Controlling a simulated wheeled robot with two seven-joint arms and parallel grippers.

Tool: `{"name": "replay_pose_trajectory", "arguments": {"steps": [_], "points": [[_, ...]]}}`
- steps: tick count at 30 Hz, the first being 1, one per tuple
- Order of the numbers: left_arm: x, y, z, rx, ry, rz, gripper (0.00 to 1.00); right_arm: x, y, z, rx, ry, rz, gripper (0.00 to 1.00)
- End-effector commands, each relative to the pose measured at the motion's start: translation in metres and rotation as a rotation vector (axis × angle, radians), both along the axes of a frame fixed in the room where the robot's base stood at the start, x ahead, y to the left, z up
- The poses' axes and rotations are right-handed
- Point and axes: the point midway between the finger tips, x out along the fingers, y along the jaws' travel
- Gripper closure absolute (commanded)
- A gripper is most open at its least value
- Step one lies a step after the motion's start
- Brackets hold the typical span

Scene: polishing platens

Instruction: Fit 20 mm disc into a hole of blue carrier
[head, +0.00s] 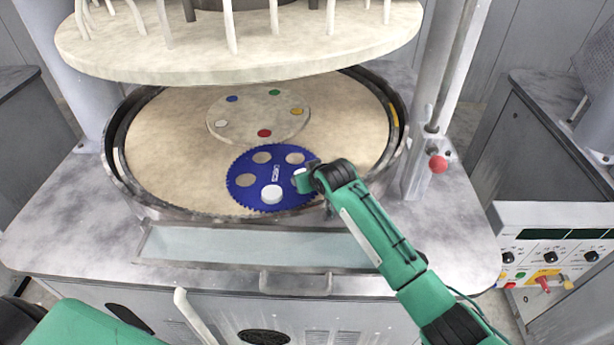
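The blue toothed carrier (277,177) lies on the beige lower platen, at its front right. Three of its round holes show beige platen through them, two at the back and one at the left. A white disc (272,194) is at the carrier's front hole; I cannot tell whether it sits fully down in it. My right gripper (303,182) is low over the carrier's right edge. A small white shape (299,174) shows beside its fingers, partly hidden; I cannot tell whether it is gripped or lies in a hole. My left gripper is out of view.
A round centre plate (258,128) with several coloured dots lies behind the carrier. The thick upper platen (240,60) hangs above with pale rods. A dark ring wall (122,185) surrounds the lower platen. A shallow tray (230,245) is in front. A red knob (437,164) is at right.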

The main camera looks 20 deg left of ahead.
Motion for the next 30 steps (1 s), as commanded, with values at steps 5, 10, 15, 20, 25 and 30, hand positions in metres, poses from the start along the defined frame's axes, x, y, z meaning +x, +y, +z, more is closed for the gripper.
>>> {"name": "replay_pose_trajectory", "arguments": {"steps": [5,10,15,20,25,30], "points": [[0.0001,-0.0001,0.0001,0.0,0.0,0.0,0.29,0.0001,0.0002,0.0005,0.001,-0.001,0.0,0.73],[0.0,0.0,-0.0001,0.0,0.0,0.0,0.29,0.0,0.0002,0.0,0.001,-0.001,0.0,0.73],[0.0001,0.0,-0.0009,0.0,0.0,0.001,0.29,-0.0001,0.0002,-0.0022,0.001,-0.001,0.0,0.73],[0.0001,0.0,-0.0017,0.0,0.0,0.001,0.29,-0.0001,0.0002,-0.0047,0.001,-0.001,0.0,0.73],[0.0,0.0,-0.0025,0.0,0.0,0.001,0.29,-0.0002,0.0001,-0.0077,0.0,0.0,0.0,0.73],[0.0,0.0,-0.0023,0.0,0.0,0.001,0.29,-0.0004,-0.0001,-0.0085,-0.001,0.001,0.0,0.3]]}}
